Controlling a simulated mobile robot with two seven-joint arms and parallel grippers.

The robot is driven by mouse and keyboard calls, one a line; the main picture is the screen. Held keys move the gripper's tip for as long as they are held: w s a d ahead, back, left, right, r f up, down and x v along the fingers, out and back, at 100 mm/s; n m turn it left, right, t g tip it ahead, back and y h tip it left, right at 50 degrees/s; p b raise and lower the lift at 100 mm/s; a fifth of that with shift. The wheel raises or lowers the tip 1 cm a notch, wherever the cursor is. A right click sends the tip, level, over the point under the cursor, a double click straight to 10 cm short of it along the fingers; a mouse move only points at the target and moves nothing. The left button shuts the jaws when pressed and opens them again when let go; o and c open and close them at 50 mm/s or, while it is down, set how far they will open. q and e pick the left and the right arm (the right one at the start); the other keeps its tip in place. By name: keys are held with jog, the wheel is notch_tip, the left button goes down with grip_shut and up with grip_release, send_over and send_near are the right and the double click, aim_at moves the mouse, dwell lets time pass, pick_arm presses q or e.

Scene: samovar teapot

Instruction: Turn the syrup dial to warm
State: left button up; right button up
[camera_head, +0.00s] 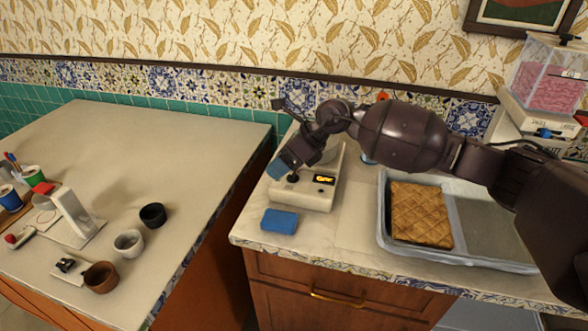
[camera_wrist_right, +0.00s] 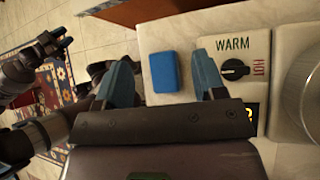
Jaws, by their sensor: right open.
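The syrup dial is a black round knob (camera_wrist_right: 235,69) on the cream front panel of a warmer (camera_head: 318,196). My right gripper (camera_wrist_right: 164,78) is open and empty, with teal fingertips. The dial lies just right of its right fingertip, not between the fingers. In the head view the gripper is over the warmer's left front. My left gripper (camera_wrist_right: 53,46) shows at the left of the wrist view.
A blue block (camera_head: 280,221) lies on the counter before the warmer. A tray (camera_head: 466,262) with pastry (camera_head: 420,214) stands right of it. The warmer has a lit display (camera_head: 324,180). Several cups stand on the left table (camera_head: 150,130), across a gap.

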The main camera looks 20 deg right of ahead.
aim_at(293, 171)
jog(key=w+d+r+h, duration=0.25)
jog(key=d+h, duration=0.25)
jog(key=d, duration=0.3)
jog(key=shift+n, duration=0.4)
jog(key=x, duration=0.7)
jog(key=b+x, duration=0.1)
jog(key=x, duration=0.3)
jog(key=shift+w, duration=0.35)
jog(key=shift+r, duration=0.1)
jog(key=c, duration=0.9)
